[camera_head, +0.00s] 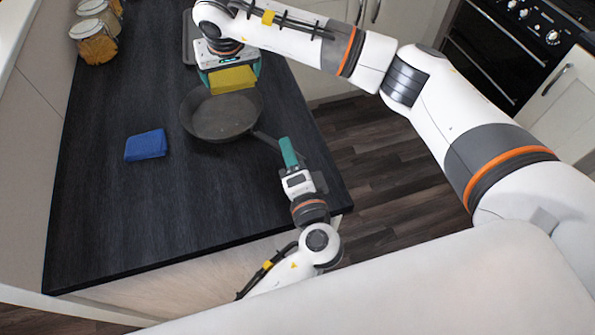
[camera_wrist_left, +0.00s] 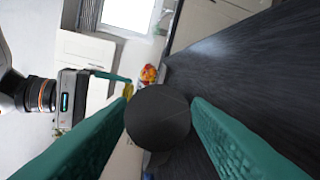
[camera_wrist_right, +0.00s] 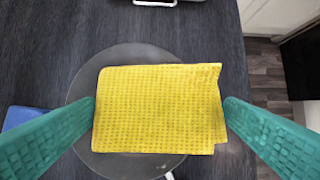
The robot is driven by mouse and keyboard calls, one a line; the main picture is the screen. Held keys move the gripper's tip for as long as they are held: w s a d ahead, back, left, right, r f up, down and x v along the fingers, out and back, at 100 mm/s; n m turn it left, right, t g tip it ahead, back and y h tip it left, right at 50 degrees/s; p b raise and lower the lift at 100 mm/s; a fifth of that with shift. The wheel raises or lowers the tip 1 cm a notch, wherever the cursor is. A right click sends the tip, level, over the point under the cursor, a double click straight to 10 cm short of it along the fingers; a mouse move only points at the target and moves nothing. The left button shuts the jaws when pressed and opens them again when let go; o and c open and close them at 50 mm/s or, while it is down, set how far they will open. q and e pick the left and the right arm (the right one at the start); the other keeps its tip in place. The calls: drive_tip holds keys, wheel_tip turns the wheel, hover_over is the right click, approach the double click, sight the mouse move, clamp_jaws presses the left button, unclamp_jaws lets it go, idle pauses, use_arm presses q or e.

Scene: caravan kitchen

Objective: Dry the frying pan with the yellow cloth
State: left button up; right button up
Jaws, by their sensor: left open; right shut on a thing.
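The dark frying pan (camera_head: 205,125) sits on the black worktop, its handle pointing toward the lower right. My left gripper (camera_head: 288,152) is open at the handle's end; in the left wrist view the dark rounded handle (camera_wrist_left: 158,118) shows between its green fingers. My right gripper (camera_head: 232,78) is shut on the yellow cloth (camera_head: 233,79) at the pan's far side. In the right wrist view the cloth (camera_wrist_right: 160,108) spans between the fingers and covers much of the pan (camera_wrist_right: 130,55). I cannot tell whether the cloth touches the pan.
A folded blue cloth (camera_head: 146,145) lies left of the pan. Several jars (camera_head: 95,38) stand at the back left, and a grey tray (camera_head: 188,40) lies behind the pan. The front left of the worktop (camera_head: 130,215) is clear. An oven (camera_head: 500,45) is across the floor.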

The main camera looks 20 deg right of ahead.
sight(214, 81)
use_arm(q)
drive_tip(key=shift+w, duration=0.5)
clamp_jaws()
use_arm(e)
drive_tip(key=a, duration=0.1)
drive_tip(key=a+f, duration=0.2)
drive_tip(key=a, duration=0.1)
drive_tip(key=shift+a+f, duration=0.1)
drive_tip(key=shift+f, duration=3.05)
